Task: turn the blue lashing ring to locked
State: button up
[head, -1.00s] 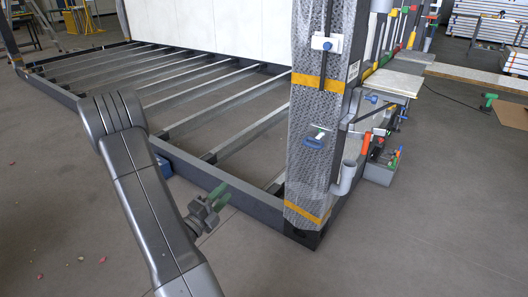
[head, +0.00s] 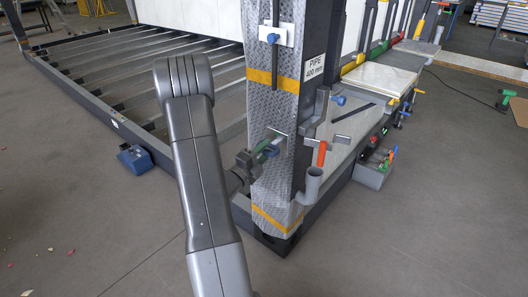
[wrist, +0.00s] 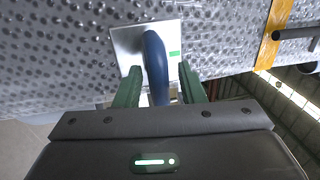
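The blue lashing ring (wrist: 155,62) stands out from a pale square plate (wrist: 126,40) on the dimpled metal face of the post. A small green mark (wrist: 175,53) is on the plate to the right of the ring. In the head view the ring (head: 270,151) is partly hidden by my gripper (head: 265,147). In the wrist view my gripper (wrist: 160,76) is open, with one green finger on each side of the ring. Gaps show between the ring and both fingers. The ring's lower end is hidden near the gripper body.
The post (head: 265,190) carries a white plate with a blue knob (head: 272,38) higher up. A grey pipe cup (head: 312,183), an orange-handled tool (head: 321,153) and a grey bin (head: 372,175) are to the right. Open floor lies in front.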

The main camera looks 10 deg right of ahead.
grip_shut()
